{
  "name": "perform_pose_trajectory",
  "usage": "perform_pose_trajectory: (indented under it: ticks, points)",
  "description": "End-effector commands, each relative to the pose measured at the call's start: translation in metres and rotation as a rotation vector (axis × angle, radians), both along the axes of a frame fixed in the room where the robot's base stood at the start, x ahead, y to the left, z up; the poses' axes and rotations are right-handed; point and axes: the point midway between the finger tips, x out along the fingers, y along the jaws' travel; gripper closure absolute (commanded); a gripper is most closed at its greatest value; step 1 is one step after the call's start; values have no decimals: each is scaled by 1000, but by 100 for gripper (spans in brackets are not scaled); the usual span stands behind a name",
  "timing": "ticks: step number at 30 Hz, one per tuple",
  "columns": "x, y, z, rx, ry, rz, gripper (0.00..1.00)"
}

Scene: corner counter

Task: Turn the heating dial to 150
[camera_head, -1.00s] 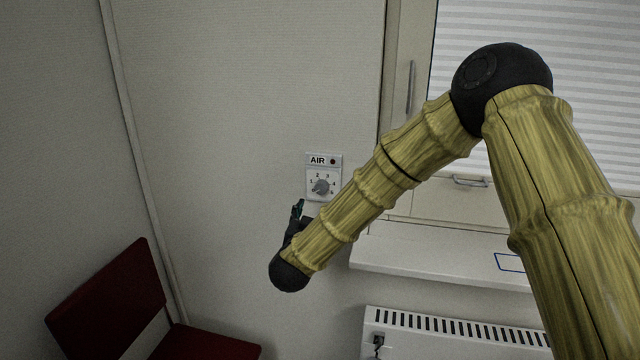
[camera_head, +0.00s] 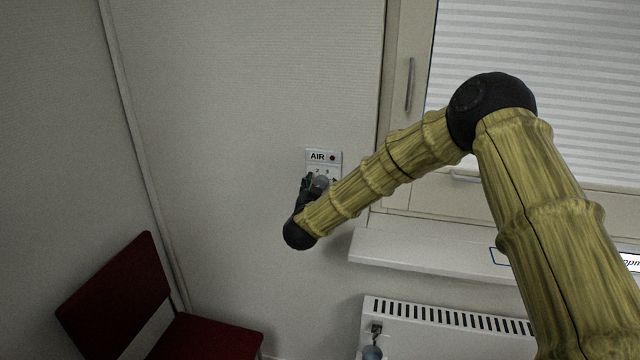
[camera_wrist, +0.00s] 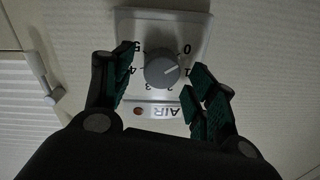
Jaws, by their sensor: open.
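A grey round dial (camera_wrist: 160,72) sits on a white wall plate (camera_wrist: 185,22) marked AIR, with numbers 0 to 5 and a small red dot. The wrist view shows the plate upside down; the dial's white mark points roughly between 0 and 1. The plate also shows in the head view (camera_head: 323,156), its lower part hidden by my arm. My gripper (camera_wrist: 163,70) is open, with one dark green-padded finger on each side of the dial. Contact cannot be made out. In the head view my gripper (camera_head: 312,181) is at the plate. No dial marked 150 is legible.
A white radiator (camera_head: 455,335) with a valve (camera_head: 372,352) stands below the window sill (camera_head: 420,252). A window with a handle (camera_head: 410,85) is right of the plate. A dark red chair (camera_head: 115,295) stands lower left. The wall around the plate is clear.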

Motion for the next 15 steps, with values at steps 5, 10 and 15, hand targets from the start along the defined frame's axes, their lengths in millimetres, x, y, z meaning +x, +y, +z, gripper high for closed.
perform_pose_trajectory:
  ticks: [5,10,15]
  points:
    - [3,-1,0,0,0,0,43]
    - [3,-1,0,0,0,0,43]
    - [3,-1,0,0,0,0,74]
